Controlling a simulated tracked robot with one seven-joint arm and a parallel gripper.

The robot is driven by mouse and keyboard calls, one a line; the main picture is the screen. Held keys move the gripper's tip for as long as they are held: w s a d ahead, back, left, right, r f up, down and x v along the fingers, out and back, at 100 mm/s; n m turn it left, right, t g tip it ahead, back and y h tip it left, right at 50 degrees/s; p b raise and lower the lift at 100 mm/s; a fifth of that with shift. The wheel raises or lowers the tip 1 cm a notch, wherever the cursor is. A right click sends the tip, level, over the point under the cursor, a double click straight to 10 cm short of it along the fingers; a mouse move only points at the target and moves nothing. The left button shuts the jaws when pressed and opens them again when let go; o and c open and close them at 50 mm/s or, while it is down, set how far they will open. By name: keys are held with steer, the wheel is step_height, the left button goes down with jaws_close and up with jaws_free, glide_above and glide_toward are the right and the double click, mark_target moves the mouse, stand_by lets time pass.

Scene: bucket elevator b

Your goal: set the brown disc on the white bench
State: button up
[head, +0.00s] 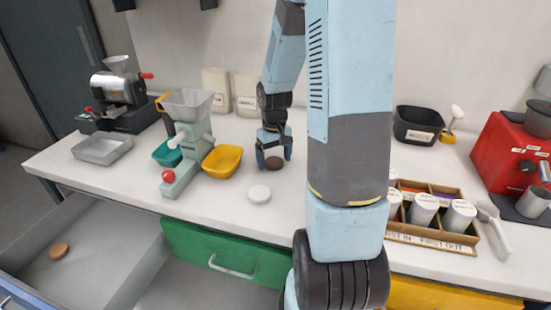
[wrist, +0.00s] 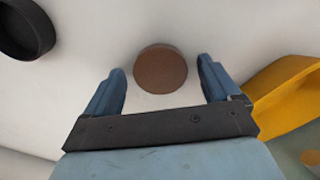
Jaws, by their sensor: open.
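A dark brown disc (head: 274,163) lies on the white bench (head: 330,205) just below my gripper (head: 273,150). In the wrist view the brown disc (wrist: 160,69) shows whole, centred between and just beyond the two blue fingers. My gripper (wrist: 162,88) is open there, with clear gaps between the fingers and the disc. A white disc (head: 259,194) lies on the bench nearer the front edge. A lighter brown disc (head: 58,251) lies in the open drawer at the lower left.
A yellow bowl (head: 222,161) and a green grinder (head: 188,145) stand left of my gripper. A dark round dish (wrist: 25,28) shows in the wrist view. A divided wooden box (head: 432,215) and red machine (head: 510,150) stand right. My arm hides the bench middle.

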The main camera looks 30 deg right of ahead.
mark_target(274, 161)
step_height(274, 161, up, 11)
steer(key=s+a+r+t, duration=0.2)
steer(key=s+a+r, duration=0.3)
steer(key=s+r, duration=0.2)
steer(key=s+a+r+t, duration=0.3)
steer(key=s+a+r, duration=0.3)
steer(key=s, duration=0.5)
step_height(274, 161, up, 2)
steer(key=shift+s+a+t, duration=0.15)
steer(key=shift+s+t, duration=0.15)
steer(key=shift+s, duration=0.05)
